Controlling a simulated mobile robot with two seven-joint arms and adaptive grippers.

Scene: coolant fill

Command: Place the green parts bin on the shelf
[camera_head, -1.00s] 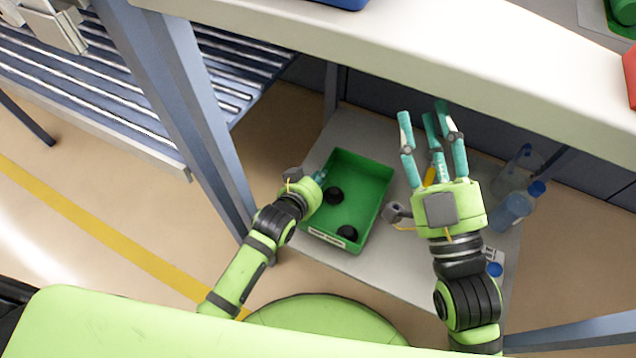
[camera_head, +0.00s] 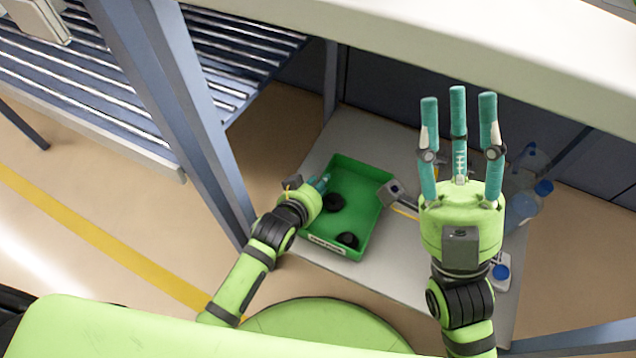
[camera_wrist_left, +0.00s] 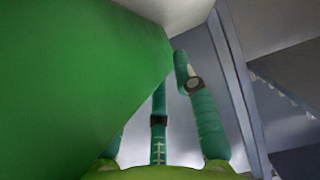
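The green parts bin (camera_head: 372,215) sits on the grey lower shelf (camera_head: 395,270) under the table. It holds black round parts (camera_head: 334,203) and has a white label on its front. My left gripper (camera_head: 322,183) is at the bin's left wall, with a teal fingertip showing at the rim. In the left wrist view the bin's green wall (camera_wrist_left: 75,70) fills the left side and hides part of the fingers (camera_wrist_left: 165,105), so I cannot tell whether they grip it. My right gripper (camera_head: 458,105) is open and empty, right of the bin, fingers spread and pointing up the picture.
Clear bottles with blue caps (camera_head: 524,207) stand on the shelf at the right, partly behind my right gripper. The thick white tabletop (camera_head: 430,40) overhangs the shelf. A blue-grey table leg (camera_head: 185,110) stands left of my left arm. A slatted rack (camera_head: 90,90) lies further left.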

